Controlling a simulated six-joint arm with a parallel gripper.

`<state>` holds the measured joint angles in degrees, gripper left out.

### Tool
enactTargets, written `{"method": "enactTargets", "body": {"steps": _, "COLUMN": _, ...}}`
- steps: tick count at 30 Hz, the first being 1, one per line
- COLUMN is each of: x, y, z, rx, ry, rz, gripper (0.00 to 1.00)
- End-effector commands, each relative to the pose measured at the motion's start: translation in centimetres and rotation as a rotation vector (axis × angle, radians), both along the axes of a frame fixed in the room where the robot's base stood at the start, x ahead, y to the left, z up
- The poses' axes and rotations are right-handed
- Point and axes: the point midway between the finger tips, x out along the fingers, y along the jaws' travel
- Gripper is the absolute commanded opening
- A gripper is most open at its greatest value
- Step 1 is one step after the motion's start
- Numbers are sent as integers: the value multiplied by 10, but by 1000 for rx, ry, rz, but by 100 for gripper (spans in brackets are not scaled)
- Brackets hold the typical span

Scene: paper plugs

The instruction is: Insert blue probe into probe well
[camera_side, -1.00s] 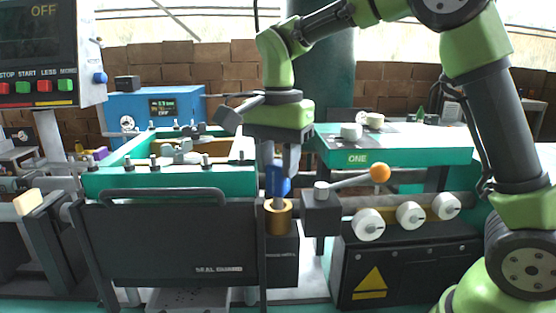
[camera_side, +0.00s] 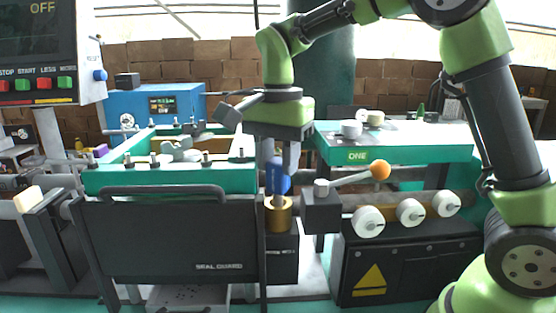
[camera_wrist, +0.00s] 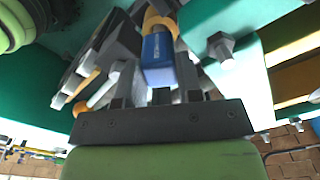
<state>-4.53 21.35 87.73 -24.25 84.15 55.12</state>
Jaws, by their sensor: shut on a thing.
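The blue probe (camera_side: 278,178) is held upright between the fingers of my gripper (camera_side: 279,162), which is shut on it. Its narrow grey lower end shows just above the brass probe well (camera_side: 279,214). Whether the tip is inside the well's mouth or just over it, I cannot tell. In the wrist view the blue probe (camera_wrist: 157,56) lies between my fingers, with the brass-coloured well (camera_wrist: 160,20) beyond its far end.
Close to the right of the well is a dark block (camera_side: 321,212) with a lever ending in an orange ball (camera_side: 380,171). A black SEAL GUARD panel (camera_side: 165,245) stands to the left. A green ONE bench (camera_side: 395,152) is behind on the right.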

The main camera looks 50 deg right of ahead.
Motion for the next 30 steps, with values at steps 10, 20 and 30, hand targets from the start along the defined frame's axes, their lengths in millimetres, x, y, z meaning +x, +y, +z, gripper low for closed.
{"method": "enactTargets", "body": {"steps": 10, "x": 0, "y": 0, "z": 0, "rx": 0, "ry": -3, "rz": 0, "gripper": 63}}
{"method": "enactTargets", "body": {"steps": 20, "x": 2, "y": 1, "z": 10, "rx": 0, "ry": -11, "rz": 2, "gripper": 63}}
{"method": "enactTargets", "body": {"steps": 30, "x": 2, "y": 2, "z": 32, "rx": 5, "ry": -11, "rz": 7, "gripper": 63}}
